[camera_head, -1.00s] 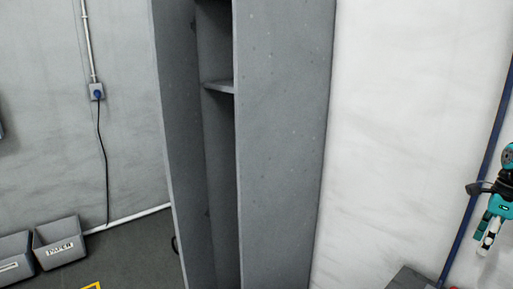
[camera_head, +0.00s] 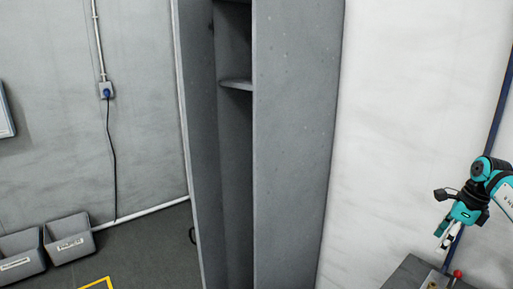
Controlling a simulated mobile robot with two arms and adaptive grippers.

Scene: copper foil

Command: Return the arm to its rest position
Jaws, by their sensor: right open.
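My right gripper (camera_head: 445,236) hangs at the right side of the head view, at the end of my teal and black arm. It points down and is open, with nothing seen between its fingers. It is in front of the white wall, above and beside a grey surface at the lower right. My left gripper is not in the head view.
A tall grey cabinet (camera_head: 290,140) with an inner shelf (camera_head: 236,84) stands in the middle. Grey labelled bins (camera_head: 68,240) are at the lower left. A grey surface (camera_head: 405,276) with a red-knobbed lever (camera_head: 457,274) is at the lower right. A wall socket (camera_head: 106,91) with a cable is at the left.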

